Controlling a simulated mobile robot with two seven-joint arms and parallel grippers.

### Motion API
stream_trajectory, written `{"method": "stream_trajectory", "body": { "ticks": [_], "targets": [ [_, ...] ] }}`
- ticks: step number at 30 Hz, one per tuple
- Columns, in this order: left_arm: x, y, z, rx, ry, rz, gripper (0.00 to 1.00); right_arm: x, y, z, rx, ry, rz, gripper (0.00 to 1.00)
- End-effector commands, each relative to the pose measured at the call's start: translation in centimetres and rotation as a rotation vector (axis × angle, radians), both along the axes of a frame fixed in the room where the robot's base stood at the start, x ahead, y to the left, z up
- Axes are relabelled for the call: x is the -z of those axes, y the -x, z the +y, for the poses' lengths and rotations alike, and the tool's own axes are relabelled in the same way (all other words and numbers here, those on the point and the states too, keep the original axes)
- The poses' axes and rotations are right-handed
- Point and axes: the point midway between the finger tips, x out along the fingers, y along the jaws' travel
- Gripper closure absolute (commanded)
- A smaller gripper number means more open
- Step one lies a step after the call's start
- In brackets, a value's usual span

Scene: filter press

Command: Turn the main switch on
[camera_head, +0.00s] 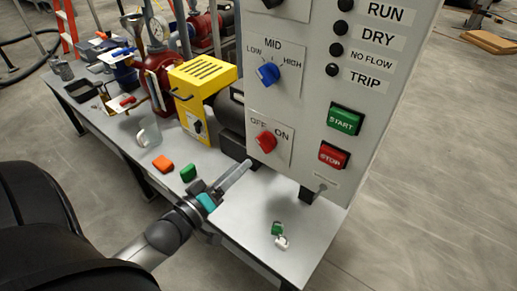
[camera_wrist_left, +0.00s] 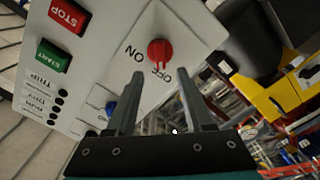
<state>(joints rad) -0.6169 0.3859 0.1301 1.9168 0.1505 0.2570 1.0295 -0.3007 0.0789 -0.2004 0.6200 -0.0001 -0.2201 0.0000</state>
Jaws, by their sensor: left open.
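The main switch is a red rotary knob (camera_head: 266,141) on a plate marked OFF and ON, low on the grey control panel (camera_head: 304,120). In the left wrist view the knob (camera_wrist_left: 160,50) shows upside down, and its grip appears to point toward OFF. My left gripper (camera_head: 241,174) is below and left of the knob in the head view, apart from it. Its two fingers (camera_wrist_left: 157,82) are spread with nothing between them, and the knob shows beyond their tips. My right gripper is not in view.
A blue LOW-MID-HIGH knob (camera_head: 268,74) sits above the switch. Green START (camera_head: 345,120) and red STOP (camera_head: 334,155) buttons are to its right. A yellow box (camera_head: 203,85) stands left of the panel. Orange (camera_head: 162,164) and green (camera_head: 188,173) pieces lie on the bench.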

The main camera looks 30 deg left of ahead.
Motion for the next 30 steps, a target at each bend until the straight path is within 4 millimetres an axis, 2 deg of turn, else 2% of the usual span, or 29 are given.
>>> {"method": "stream_trajectory", "body": {
  "ticks": [9, 15, 21, 30],
  "targets": [
    [-0.1, -5.1, -0.4, 0.001, -0.001, -0.004, 0.47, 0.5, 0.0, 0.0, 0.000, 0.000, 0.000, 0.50],
    [0.0, -7.4, -0.6, 0.000, -0.001, -0.001, 0.47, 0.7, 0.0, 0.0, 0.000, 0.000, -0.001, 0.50],
    [0.0, -8.5, -0.7, 0.001, -0.001, 0.001, 0.47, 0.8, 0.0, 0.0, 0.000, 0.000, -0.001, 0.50],
    [0.0, -8.7, -0.7, 0.001, 0.000, 0.001, 0.47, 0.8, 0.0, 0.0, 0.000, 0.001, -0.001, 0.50]
  ]
}}
